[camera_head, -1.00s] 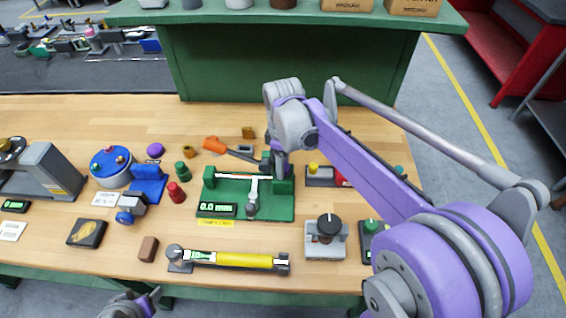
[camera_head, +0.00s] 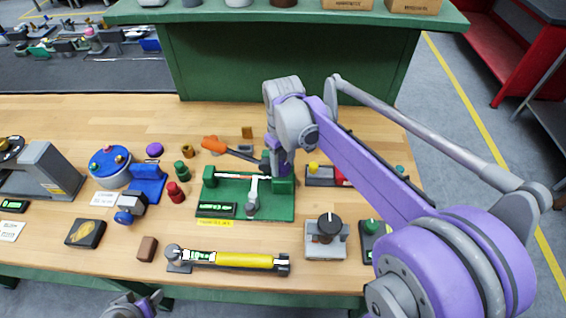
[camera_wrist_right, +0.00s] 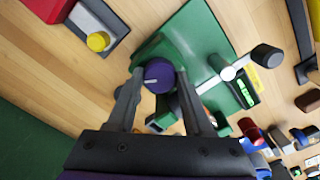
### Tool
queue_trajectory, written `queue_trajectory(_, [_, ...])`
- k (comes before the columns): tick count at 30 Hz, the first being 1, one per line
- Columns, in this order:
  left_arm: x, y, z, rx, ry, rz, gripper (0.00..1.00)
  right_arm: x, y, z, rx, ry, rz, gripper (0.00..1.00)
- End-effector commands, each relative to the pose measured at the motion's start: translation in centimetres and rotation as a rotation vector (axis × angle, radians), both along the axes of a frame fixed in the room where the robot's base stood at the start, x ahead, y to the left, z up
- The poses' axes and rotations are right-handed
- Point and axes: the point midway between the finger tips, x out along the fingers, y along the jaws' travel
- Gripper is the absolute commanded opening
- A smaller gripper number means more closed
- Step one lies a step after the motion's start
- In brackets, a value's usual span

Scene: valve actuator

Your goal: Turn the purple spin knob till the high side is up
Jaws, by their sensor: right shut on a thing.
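The purple spin knob (camera_wrist_right: 158,75) is a round dark-purple piece with a short white line on its face, at the end of a green fixture in the right wrist view. My right gripper (camera_wrist_right: 159,80) has one finger on each side of the knob and is shut on it. In the head view the green fixture (camera_head: 273,211) stands mid-bench with a small green-lit display (camera_head: 215,209). There my right gripper (camera_head: 278,165) reaches down at its back right corner and hides the knob. Part of my left gripper (camera_head: 140,306) shows at the bottom edge; its fingers are unclear.
A red-and-black block with a yellow button (camera_head: 313,168) sits beside my right gripper.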

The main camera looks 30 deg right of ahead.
Motion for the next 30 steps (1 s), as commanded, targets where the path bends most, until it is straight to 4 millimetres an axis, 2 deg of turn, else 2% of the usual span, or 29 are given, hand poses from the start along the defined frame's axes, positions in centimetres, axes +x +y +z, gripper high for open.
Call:
queue_trajectory(21, [-0.22,0.0,-0.63,0.0,0.004,0.0,0.64,-0.03,-0.01,-0.01,0.0,0.001,-0.668,0.0])
queue_trajectory(30, [-0.27,0.0,-0.74,0.0,0.005,0.0,0.64,-0.02,0.0,0.01,0.0,0.0,-0.867,0.0])
